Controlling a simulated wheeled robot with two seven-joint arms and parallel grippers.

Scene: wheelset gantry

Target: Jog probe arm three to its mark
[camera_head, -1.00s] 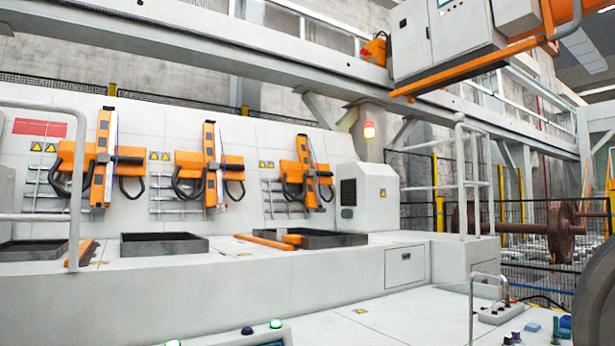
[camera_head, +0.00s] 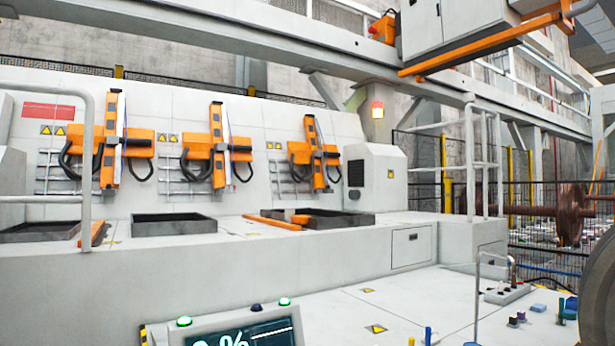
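Three orange probe arms hang on the light sloped panel in the head view. The left one (camera_head: 111,140) and the middle one (camera_head: 217,146) stand nearly upright. The right one (camera_head: 317,153) leans, its top to the left. Which of them is number three is not labelled legibly. A control panel with a screen (camera_head: 240,335) shows at the bottom edge. It has two lit green buttons (camera_head: 184,321) and a dark blue one (camera_head: 256,307) on top. The screen shows a partly cut-off "%" reading. Neither of my grippers is in view.
A grey handrail (camera_head: 87,160) stands at the left. A small box with a metal loop handle (camera_head: 507,294) and several coloured pegs are on the white deck (camera_head: 390,300) at the right. A rusty wheelset (camera_head: 570,213) stands behind black fencing.

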